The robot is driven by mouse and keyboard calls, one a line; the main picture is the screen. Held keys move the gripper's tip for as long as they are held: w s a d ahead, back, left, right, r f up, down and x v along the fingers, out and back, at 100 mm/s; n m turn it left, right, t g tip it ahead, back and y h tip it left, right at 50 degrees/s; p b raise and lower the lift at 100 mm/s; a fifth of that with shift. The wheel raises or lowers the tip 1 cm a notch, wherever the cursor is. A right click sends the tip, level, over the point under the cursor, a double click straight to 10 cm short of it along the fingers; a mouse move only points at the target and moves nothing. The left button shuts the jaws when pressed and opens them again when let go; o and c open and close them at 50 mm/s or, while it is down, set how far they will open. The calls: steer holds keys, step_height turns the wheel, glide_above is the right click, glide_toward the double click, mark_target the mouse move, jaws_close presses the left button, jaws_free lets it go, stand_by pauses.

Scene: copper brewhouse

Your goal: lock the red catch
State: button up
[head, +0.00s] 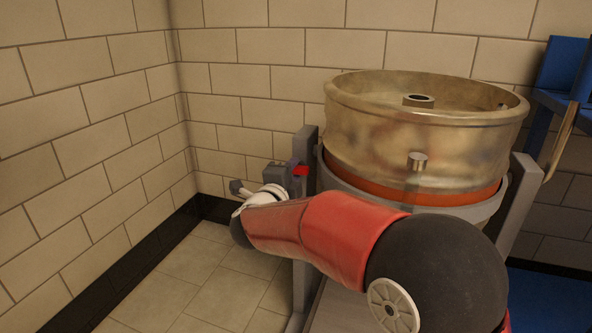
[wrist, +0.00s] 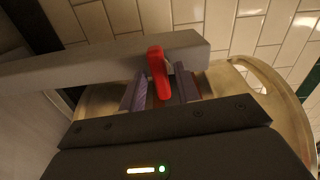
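The red catch (head: 300,171) shows as a small red piece on the grey upright post left of the metal keg. In the wrist view the red catch (wrist: 158,74) is a rounded lever crossing in front of a grey bar (wrist: 100,60). My gripper (wrist: 161,90) has its two fingers apart, one on each side of the lever, with a narrow gap visible at the right. In the head view my gripper (head: 286,172) is at the post beside the catch, partly hidden by my wrist. The catch's mounting is hidden.
The metal keg (head: 425,125) sits in a grey cradle (head: 345,183) with an orange band (head: 450,190) round its lower part. A blue frame (head: 565,65) stands at the far right. Tiled walls close off the left and back; the floor at left is clear.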

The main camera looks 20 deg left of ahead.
steer(key=s, duration=0.6)
steer(key=shift+a, duration=0.2)
steer(key=s, duration=0.7)
steer(key=w+d+r+n+g+y, duration=0.1)
steer(key=d+r+n+y, duration=0.2)
steer(key=d+n+y, duration=0.15)
steer(key=d+r+n+g+y, duration=0.2)
steer(key=d+n+y, duration=0.1)
steer(key=d+n, duration=0.25)
steer(key=s+d+f+n+g+h, duration=0.35)
steer(key=s+d+f+g, duration=0.2)
steer(key=s+d, duration=0.55)
steer(key=s+d+f+n+g+h, duration=0.35)
steer(key=s+d+f, duration=0.45)
steer(key=d, duration=0.5)
step_height(320, 180, up, 14)
steer(key=s+p, duration=0.1)
steer(key=p, duration=1.2)
steer(key=shift+s+d+n+y+p, duration=0.15)
steer(key=shift+d+n+y+p, duration=0.05)
steer(key=shift+n+y+p, duration=0.2)
